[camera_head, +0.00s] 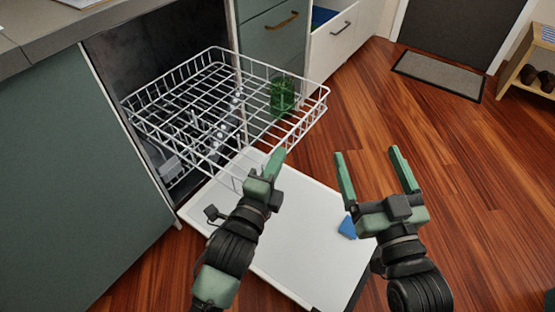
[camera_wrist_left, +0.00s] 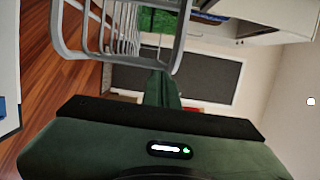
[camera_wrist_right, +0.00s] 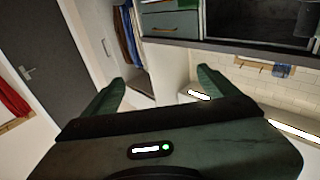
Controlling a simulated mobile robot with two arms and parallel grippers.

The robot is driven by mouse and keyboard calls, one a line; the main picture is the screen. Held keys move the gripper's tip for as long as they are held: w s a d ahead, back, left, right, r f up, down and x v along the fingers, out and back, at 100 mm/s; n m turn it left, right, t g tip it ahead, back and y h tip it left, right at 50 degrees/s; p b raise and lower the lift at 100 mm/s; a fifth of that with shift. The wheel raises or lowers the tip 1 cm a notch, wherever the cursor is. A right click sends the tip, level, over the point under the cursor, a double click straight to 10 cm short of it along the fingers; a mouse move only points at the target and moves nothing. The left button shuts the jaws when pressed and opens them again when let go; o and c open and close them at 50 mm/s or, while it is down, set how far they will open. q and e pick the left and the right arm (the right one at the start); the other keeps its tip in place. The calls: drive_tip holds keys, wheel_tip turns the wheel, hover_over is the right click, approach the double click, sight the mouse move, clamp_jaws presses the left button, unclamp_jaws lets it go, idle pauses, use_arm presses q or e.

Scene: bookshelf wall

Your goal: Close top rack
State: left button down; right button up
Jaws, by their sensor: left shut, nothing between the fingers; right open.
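The top rack (camera_head: 215,100) is a white wire basket pulled out of the dishwasher (camera_head: 170,40). A green glass (camera_head: 283,95) stands in its right part. My left gripper (camera_head: 275,162) is shut and empty, just below and in front of the rack's near right corner. In the left wrist view the rack's wires (camera_wrist_left: 118,40) are close to the fingers (camera_wrist_left: 162,88); I cannot tell whether they touch. My right gripper (camera_head: 377,168) is open and empty, to the right of the rack above the floor. In the right wrist view its fingers (camera_wrist_right: 160,95) are spread with nothing between them.
The dishwasher door (camera_head: 300,240) lies open and low below both grippers, with a blue object (camera_head: 347,227) at its right edge. Drawers (camera_head: 275,40) stand behind the rack. A doormat (camera_head: 438,76) and a shoe rack (camera_head: 530,65) are farther back. The wooden floor at right is clear.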

sight(190, 127)
use_arm(q)
drive_tip(key=shift+a, duration=0.15)
